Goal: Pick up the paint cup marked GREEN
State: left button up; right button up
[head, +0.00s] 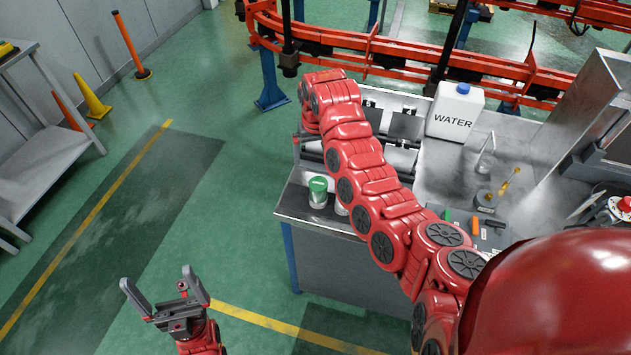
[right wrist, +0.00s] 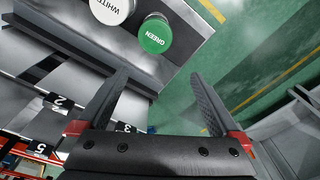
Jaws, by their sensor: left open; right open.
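The paint cup marked GREEN (head: 318,192) stands near the left end of the metal bench in the head view, left of my right arm. Its green lid with the word GREEN (right wrist: 155,35) shows at the top of the right wrist view. My right gripper (right wrist: 158,80) is open and empty, with the cup beyond its fingertips and apart from them. In the head view my right gripper's fingers are hidden by its arm. My left gripper (head: 166,292) is open and empty over the floor at the lower left.
A cup marked WHITE (right wrist: 112,8) stands beside the green one; my right arm mostly hides it in the head view. A WATER jug (head: 455,112) and a glass bottle (head: 486,160) stand on the bench (head: 440,170). Open floor lies left of the bench.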

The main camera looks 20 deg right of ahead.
aim_at(318, 182)
jog(key=shift+g, duration=0.5)
jog(key=f+b, duration=0.1)
jog(key=f, duration=0.2)
jog(key=s+f+b, duration=0.1)
jog(key=f+b, duration=0.1)
jog(key=f, duration=0.1)
jog(key=f+b, duration=0.2)
jog(key=shift+s+d+f, duration=0.3)
jog(key=shift+s+f, duration=0.1)
jog(key=shift+f+p, duration=0.4)
jog(key=shift+f, duration=0.7)
jog(key=f+p, duration=0.1)
jog(key=f, duration=0.1)
jog(key=f+p, duration=0.1)
jog(key=p, duration=0.1)
jog(key=shift+s+f, duration=0.2)
jog(key=shift+f, duration=0.9)
jog(key=shift+c, duration=0.3)
